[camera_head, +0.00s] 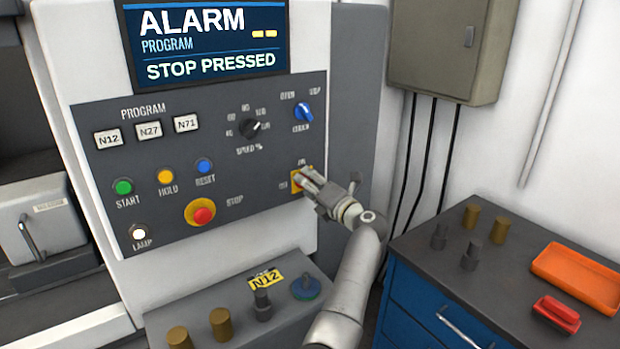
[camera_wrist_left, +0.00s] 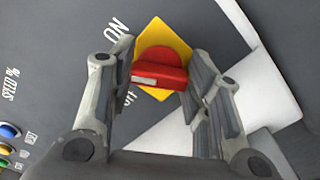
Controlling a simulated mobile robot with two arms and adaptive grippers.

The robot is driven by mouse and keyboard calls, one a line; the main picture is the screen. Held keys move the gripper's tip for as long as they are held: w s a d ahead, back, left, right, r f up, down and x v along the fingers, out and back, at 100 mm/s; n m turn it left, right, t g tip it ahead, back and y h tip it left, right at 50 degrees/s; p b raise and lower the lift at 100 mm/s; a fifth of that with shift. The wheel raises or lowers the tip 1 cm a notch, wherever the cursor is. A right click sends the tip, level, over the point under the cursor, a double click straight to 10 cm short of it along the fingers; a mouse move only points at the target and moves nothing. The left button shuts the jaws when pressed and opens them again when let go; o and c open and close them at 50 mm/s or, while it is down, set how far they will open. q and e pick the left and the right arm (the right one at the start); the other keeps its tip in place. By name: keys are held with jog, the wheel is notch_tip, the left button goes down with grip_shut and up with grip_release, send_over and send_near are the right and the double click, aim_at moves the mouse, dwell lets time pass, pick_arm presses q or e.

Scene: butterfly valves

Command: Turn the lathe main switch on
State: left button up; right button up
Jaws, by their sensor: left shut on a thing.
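The main switch (camera_head: 296,182) is a red rotary handle on a yellow square plate at the panel's lower right. The wrist view shows the red handle (camera_wrist_left: 160,70) between my left gripper's fingers (camera_wrist_left: 158,78). ON is printed above the switch and OFF to its left in the head view. The handle's white mark faces the left in the wrist view; its exact angle between the labels is hard to tell. My left gripper (camera_head: 308,183) is shut on the handle and covers much of it in the head view. My right gripper is not in view.
The screen (camera_head: 208,45) reads ALARM, STOP PRESSED. The red stop button (camera_head: 202,215), coloured buttons and two dials (camera_head: 303,112) share the panel. A ledge with knobs (camera_head: 220,325) lies below. A blue cabinet (camera_head: 440,300) with an orange tray (camera_head: 578,276) stands at right.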

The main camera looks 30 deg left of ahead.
pick_arm(q)
jog(key=m+p, duration=0.3)
jog(key=m, duration=0.3)
jog(key=shift+f+p, duration=0.1)
jog(key=shift+p, duration=0.25)
dwell(0.4)
jog(key=o, duration=1)
jog(key=shift+w, duration=0.1)
